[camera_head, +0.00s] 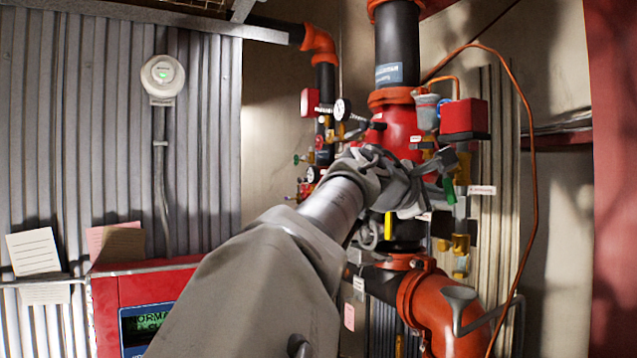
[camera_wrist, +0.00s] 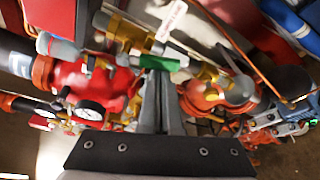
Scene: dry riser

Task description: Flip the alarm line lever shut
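A small green lever (camera_head: 449,190) sits on the brass alarm line piping right of the red valve body. A white tag (camera_head: 482,190) is beside it, too small to read. In the wrist view the green lever (camera_wrist: 163,62) lies crosswise at the tips of my gripper (camera_wrist: 160,75). The two fingers look closed together, with the lever across their ends and not visibly between them. I cannot tell whether they touch it. In the head view my gripper (camera_head: 442,165) is right by the lever, and my arm hides part of the piping.
A yellow handle (camera_head: 390,222) is below left. An orange cable (camera_head: 533,180) hangs at right. A red panel (camera_head: 130,295) stands at lower left.

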